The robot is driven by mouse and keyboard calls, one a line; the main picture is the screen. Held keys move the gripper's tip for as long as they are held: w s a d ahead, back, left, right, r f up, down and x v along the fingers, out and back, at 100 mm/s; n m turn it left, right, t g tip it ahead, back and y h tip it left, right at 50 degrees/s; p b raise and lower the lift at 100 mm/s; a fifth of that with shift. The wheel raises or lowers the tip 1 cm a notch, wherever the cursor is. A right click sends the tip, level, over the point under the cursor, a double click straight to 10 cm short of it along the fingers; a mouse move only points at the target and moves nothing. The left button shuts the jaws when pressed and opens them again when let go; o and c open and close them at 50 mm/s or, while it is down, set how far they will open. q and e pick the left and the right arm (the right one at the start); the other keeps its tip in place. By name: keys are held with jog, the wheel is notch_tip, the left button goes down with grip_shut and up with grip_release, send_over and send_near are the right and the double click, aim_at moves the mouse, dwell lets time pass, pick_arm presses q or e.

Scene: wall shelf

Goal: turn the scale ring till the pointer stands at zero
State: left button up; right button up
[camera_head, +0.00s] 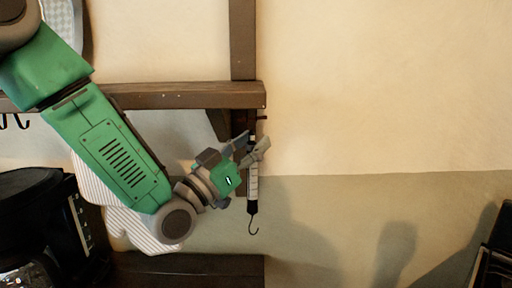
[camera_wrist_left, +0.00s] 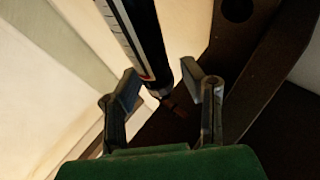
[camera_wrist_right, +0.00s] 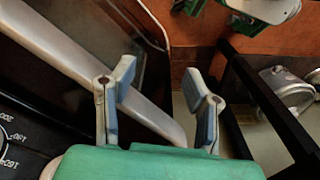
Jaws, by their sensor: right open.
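A hanging scale (camera_head: 253,186), a slim white tube with a black lower end and a hook, hangs upright below the wooden shelf. Its marked tube (camera_wrist_left: 128,28) and black end show in the left wrist view, with a small reddish-brown piece beyond. My left gripper (camera_head: 250,146) is at the scale's upper part. In the left wrist view my left gripper (camera_wrist_left: 160,88) has its fingers apart on either side of the black end, with gaps visible. The pointer and the zero mark cannot be made out. My right gripper (camera_wrist_right: 161,84) is open and empty, away from the scale.
The wooden shelf (camera_head: 180,95) and its bracket are close to my left gripper. A striped cloth (camera_head: 125,222) hangs behind my left arm. A black appliance (camera_head: 40,215) stands lower left. A pale bar (camera_wrist_right: 75,55) runs behind the right fingers. The wall right of the scale is clear.

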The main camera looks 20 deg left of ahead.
pick_arm(q)
jog(key=shift+s+a, duration=0.15)
jog(key=shift+s, duration=0.15)
jog(key=shift+w+a+f, duration=0.1)
jog(key=shift+w+f, duration=0.15)
jog(key=shift+s+a+f, duration=0.1)
jog(key=shift+s+f, duration=0.05)
jog(key=v, duration=1.1)
jog(key=shift+s, duration=0.4)
jog(key=shift+a, duration=0.1)
